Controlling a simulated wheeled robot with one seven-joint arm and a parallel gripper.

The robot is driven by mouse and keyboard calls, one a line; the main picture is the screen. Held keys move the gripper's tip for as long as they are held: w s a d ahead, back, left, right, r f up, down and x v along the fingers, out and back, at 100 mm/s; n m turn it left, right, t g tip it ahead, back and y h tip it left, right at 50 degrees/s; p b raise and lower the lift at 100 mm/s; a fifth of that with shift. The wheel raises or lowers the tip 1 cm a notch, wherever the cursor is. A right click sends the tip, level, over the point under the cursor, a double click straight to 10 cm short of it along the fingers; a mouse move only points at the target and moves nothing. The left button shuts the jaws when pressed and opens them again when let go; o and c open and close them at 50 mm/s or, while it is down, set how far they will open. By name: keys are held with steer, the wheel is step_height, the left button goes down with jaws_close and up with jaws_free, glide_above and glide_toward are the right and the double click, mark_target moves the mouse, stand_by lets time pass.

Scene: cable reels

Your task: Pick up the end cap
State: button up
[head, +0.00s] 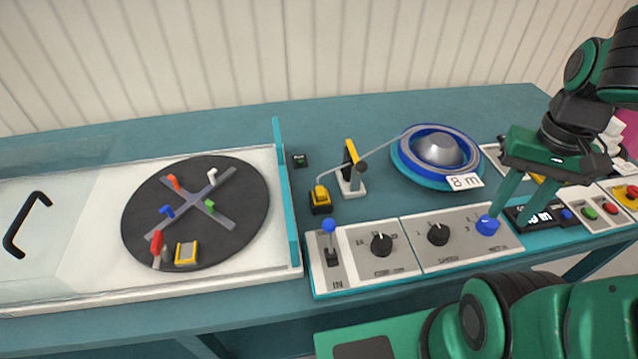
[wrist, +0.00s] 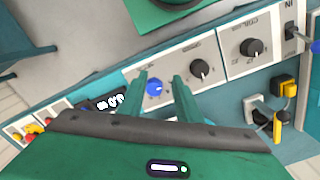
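No part in view is clearly marked as the end cap, and I cannot tell which one it is. My gripper (head: 508,218) is open and empty above the right end of the front control panel. A blue knob (head: 487,226) shows beside one fingertip in the head view. In the wrist view, the blue knob (wrist: 155,88) appears between the two fingers of my gripper (wrist: 160,80); contact is not clear. A yellow and black block (head: 320,200) sits at the cable's end, left of the cable guide (head: 352,172).
A blue reel (head: 402,150) with a grey hub stands behind the panel, by an "8 m" display (head: 465,182). A black turntable (head: 150,215) with coloured pegs lies left, beyond a teal upright plate (head: 286,195). A blue-topped lever (head: 329,226) stands on the panel. Bare bench lies behind.

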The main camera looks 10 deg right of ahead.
steer(key=shift+o, duration=1.2)
steer(key=shift+w+a, duration=0.1)
steer(key=shift+o, duration=0.9)
steer(key=shift+s+r, duration=0.25)
steer(key=shift+s, duration=0.1)
steer(key=w+a+r+m+h, duration=0.15)
steer(key=w+a+m, duration=0.45)
steer(key=w+a, duration=0.8)
steer(key=w+a+m+y, duration=0.1)
steer(key=w+a+m, duration=0.5)
steer(key=a, duration=0.9)
steer(key=shift+w+a+f, duration=0.15)
steer(key=shift+w+f, duration=0.05)
steer(key=shift+f, duration=1.75)
steer(key=shift+w+a+f, duration=0.2)
steer(key=shift+f, duration=1.8)
steer(key=shift+w+a+f, duration=0.15)
steer(key=shift+w+f, duration=0.05)
steer(key=shift+f, duration=1.75)
